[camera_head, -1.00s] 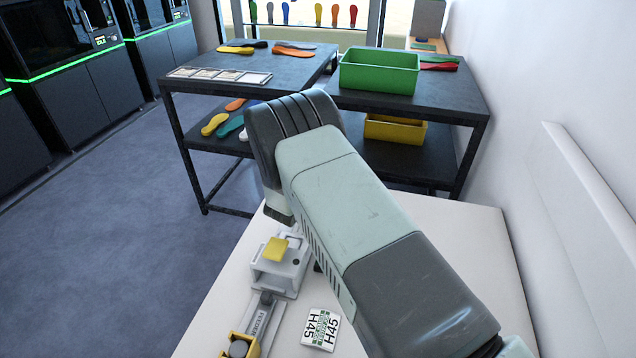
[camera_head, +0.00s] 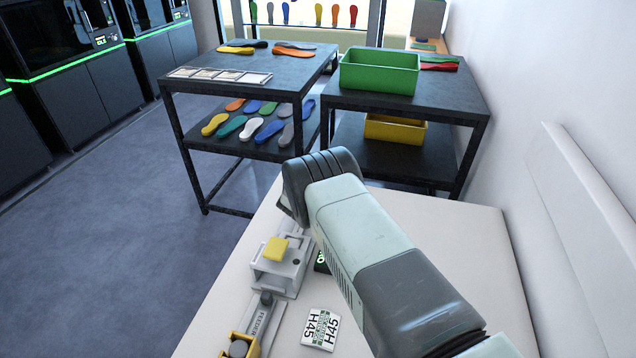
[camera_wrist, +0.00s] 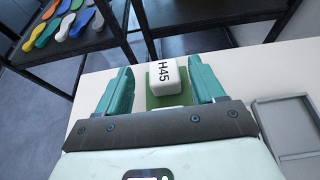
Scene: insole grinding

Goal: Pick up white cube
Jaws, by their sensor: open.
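The white cube (camera_wrist: 165,76), marked H45, stands on a green base on the white table in the wrist view. My gripper (camera_wrist: 160,66) is open, with its teal fingers to the left and right of the cube. The cube appears between the fingers, with a gap visible on the left; I cannot tell whether the right finger touches it. In the head view my arm hides the cube and the fingers.
A white machine with a yellow top (camera_head: 276,250) and a card marked H45 (camera_head: 321,329) are on the table (camera_head: 458,235). A grey tray (camera_wrist: 289,128) lies to the right in the wrist view. Dark shelves with insoles and a green bin (camera_head: 380,72) stand beyond.

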